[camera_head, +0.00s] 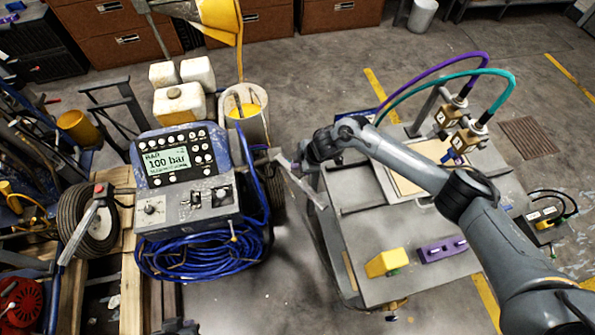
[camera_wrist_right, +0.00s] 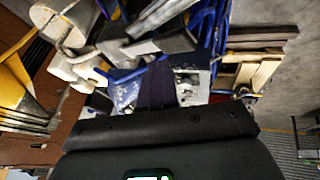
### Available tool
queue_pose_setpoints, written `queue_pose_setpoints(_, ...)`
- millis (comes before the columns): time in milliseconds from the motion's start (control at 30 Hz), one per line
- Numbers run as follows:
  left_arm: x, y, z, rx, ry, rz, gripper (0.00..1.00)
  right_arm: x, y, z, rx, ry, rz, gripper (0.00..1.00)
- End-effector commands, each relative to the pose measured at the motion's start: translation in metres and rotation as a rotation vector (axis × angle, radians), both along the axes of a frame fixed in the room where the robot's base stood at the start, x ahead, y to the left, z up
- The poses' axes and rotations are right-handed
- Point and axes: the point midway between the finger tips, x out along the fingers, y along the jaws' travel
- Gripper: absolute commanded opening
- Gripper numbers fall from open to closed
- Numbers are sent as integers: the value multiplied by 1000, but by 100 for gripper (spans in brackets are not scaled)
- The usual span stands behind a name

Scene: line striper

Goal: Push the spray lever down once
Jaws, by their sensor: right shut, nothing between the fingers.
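The line striper's control panel (camera_head: 175,158) reads 100 bar in the head view. A long grey lever (camera_head: 302,187) sticks out at the machine's right handle, slanting down to the right. A similar grey lever (camera_head: 82,232) hangs at the left handle. My right gripper (camera_head: 298,164) is shut and empty, close to the right handle and the upper end of that lever. In the right wrist view, its dark fingers (camera_wrist_right: 155,90) point toward a grey lever-like part (camera_wrist_right: 160,46); contact cannot be told. My left gripper cannot be made out.
A coiled blue hose (camera_head: 205,255) hangs below the panel. A grey worktable (camera_head: 375,235) with a yellow block (camera_head: 386,263) and a purple block (camera_head: 442,249) stands at right, below my right arm. White canisters (camera_head: 180,104) and a bucket (camera_head: 247,128) sit behind the panel.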

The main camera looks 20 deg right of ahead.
Motion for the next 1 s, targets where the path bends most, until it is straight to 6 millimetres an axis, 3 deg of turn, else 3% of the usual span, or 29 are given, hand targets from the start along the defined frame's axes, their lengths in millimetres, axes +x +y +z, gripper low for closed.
queue_pose_setpoints(533,0,-3,32,-12,0,8,0,13,4,44,1,-1,-1,0)
queue_pose_setpoints(1000,0,-2,33,-10,-1,6,0,15,4,47,0,0,0,0)
